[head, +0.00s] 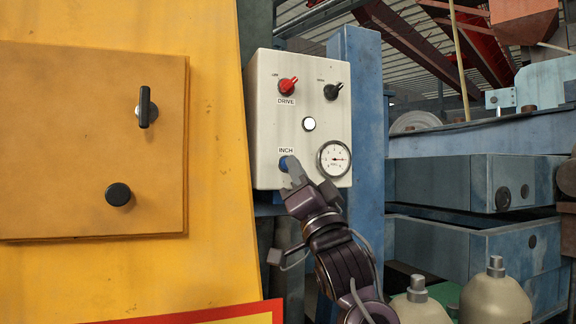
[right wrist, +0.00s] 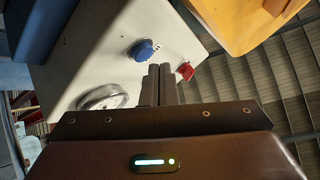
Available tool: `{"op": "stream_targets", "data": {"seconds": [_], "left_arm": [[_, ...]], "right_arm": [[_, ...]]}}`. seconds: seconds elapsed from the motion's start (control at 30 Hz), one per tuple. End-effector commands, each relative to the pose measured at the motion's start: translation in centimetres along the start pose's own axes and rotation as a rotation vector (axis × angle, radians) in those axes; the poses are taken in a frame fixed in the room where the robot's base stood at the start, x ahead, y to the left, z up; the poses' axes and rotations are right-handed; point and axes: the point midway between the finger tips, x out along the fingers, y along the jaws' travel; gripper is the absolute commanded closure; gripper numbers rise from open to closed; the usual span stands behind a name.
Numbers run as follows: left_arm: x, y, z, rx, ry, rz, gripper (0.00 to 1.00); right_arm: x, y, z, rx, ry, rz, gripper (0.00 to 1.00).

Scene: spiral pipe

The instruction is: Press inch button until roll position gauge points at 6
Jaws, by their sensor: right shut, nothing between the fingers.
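The pale control box (head: 265,125) carries a blue inch button (head: 284,164) under the label INCH. The round roll position gauge (head: 334,158) is to the button's right. Its dark needle seems to point right; its numbers are too small to read. My right gripper (head: 293,172) is shut and empty, with its tips at the button, partly covering it. In the right wrist view, the shut fingers (right wrist: 160,72) are beside the blue button (right wrist: 143,50), with the gauge (right wrist: 103,97) to the left. I cannot tell whether they touch the button. My left gripper is not in view.
The box also has a red DRIVE knob (head: 287,85), a black knob (head: 333,91) and a white round button (head: 309,124). A yellow panel (head: 215,120) stands at left, a blue post (head: 366,110) behind the box. Beige bottles (head: 495,298) stand low at right.

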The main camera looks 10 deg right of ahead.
Motion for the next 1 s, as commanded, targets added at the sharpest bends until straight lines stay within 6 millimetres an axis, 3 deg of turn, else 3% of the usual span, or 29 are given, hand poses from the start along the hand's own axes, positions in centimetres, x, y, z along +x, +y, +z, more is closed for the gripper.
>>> {"op": "stream_targets", "data": {"seconds": [0.53, 1.0], "left_arm": [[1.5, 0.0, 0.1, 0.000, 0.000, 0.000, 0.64], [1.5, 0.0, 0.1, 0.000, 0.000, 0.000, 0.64]], "right_arm": [[-3.2, -2.2, -2.2, 0.001, 0.001, -0.001, 1.00], [-3.5, -2.5, -2.6, 0.000, 0.000, 0.000, 1.00]]}}
